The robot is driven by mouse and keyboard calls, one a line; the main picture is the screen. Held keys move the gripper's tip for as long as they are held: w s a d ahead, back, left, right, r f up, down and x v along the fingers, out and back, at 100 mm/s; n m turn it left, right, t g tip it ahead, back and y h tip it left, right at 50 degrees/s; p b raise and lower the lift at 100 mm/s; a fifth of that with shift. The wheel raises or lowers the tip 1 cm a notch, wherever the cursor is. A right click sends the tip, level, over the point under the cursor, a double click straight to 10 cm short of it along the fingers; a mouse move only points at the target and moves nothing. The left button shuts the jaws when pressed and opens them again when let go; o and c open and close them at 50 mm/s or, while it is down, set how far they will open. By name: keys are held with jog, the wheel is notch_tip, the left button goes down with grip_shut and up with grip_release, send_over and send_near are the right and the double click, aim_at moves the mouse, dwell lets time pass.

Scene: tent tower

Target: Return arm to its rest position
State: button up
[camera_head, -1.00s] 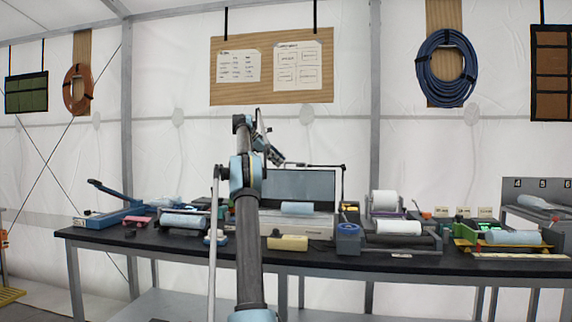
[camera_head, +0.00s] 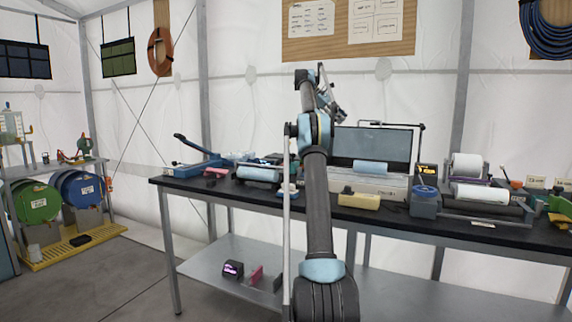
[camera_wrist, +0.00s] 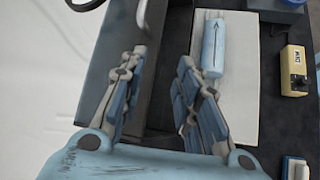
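My arm rises in the middle of the head view. My gripper (camera_head: 338,107) is at its raised end, above the workbench (camera_head: 247,196) and in front of the white machine with a grey screen (camera_head: 376,147). In the wrist view my gripper (camera_wrist: 162,62) shows two jointed blue-grey fingers, spread apart with nothing between them. A light blue roll with an arrow (camera_wrist: 213,48) lies on the pale machine surface (camera_wrist: 240,75), just right of the fingers in that view. The roll also shows in the head view (camera_head: 370,168). The gripper is apart from it.
A yellow box (camera_head: 358,200) sits near the bench's front edge; a blue round container (camera_head: 424,199) and white rolls (camera_head: 480,193) are to the right. A blue lever tool (camera_head: 197,158) stands at left. Green (camera_head: 36,202) and blue drums (camera_head: 80,188) stand far left. Floor between is clear.

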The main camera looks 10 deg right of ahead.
jog(key=s+a+m+t+y, duration=0.2)
jog(key=s+a, duration=0.8)
jog(key=s, duration=0.2)
jog(key=s+a+f+m+y, duration=0.1)
jog(key=s+a+f, duration=0.2)
jog(key=s, duration=0.2)
jog(key=s+a+f+m+t+y, duration=0.1)
jog(key=s+a+f, duration=0.15)
jog(key=s, duration=0.35)
jog(key=s+a+f+y, duration=0.1)
jog(key=s+a+f, duration=0.2)
jog(key=s+a, duration=0.15)
jog(key=s+a+f+m+y, duration=0.1)
jog(key=s+a+f, duration=0.3)
jog(key=s+f, duration=0.6)
jog(key=s+a+f+m+t+y, duration=0.1)
jog(key=s+a+f, duration=0.3)
jog(key=s+f, duration=0.7)
jog(key=s+a+f+m+t+y, duration=0.1)
jog(key=s+a+f, duration=0.4)
jog(key=s+f, duration=0.6)
notch_tip(320, 180, down, 3)
jog(key=shift+s+f+m+y, duration=0.25)
jog(key=shift+m+y, duration=0.35)
jog(key=shift+m, duration=0.5)
jog(key=shift+w+f, duration=0.15)
jog(key=shift+w, duration=0.3)
